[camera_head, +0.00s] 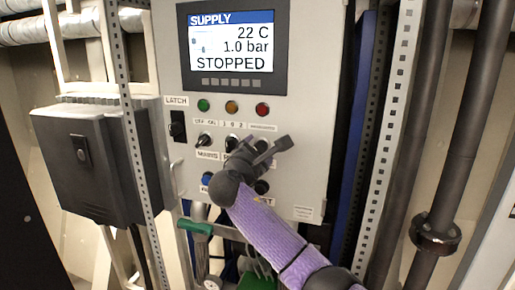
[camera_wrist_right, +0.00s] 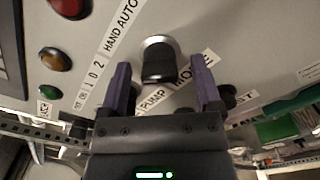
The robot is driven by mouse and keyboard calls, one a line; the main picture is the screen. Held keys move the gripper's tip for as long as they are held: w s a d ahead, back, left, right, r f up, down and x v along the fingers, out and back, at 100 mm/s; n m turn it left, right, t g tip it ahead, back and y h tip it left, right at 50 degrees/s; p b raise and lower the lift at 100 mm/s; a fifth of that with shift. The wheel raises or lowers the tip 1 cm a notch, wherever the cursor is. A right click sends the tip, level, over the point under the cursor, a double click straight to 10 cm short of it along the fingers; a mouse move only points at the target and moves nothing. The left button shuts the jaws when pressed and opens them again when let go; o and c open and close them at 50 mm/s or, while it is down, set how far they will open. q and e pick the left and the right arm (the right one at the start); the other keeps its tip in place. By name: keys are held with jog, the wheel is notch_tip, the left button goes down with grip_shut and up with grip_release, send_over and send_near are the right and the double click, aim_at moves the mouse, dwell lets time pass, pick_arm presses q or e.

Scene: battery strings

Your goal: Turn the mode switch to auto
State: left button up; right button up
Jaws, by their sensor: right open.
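The mode switch (camera_wrist_right: 159,64) is a black knob with a silver collar on the grey panel. In the right wrist view it lies between the HAND AUTO label (camera_wrist_right: 121,26) and the MODE label (camera_wrist_right: 193,68). In the head view the switch (camera_head: 262,145) is partly covered by my right gripper (camera_head: 261,151). My right gripper is open, with one purple finger on each side of the knob and a gap to it on both sides. Which label the knob points to is hard to tell. My left gripper is not in view.
The display (camera_head: 232,47) reads STOPPED. Green, amber and red lamps (camera_head: 262,109) sit above the switches. The mains switch (camera_head: 204,140) is to the left, and the blue button (camera_head: 207,179) is below it. A perforated post (camera_head: 387,130) stands at the right.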

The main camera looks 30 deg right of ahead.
grip_shut()
jog(key=shift+f, duration=0.1)
dwell(0.3)
jog(key=m+b, duration=0.2)
jog(key=m, duration=0.2)
jog(key=shift+f+b, duration=0.1)
jog(key=shift+b, duration=0.25)
jog(key=m+b, duration=0.6)
jog(key=m, duration=0.4)
jog(key=shift+m+b, duration=0.3)
jog(key=shift+m, duration=0.1)
jog(key=shift+m+b, duration=0.7)
jog(key=shift+m, duration=0.8)
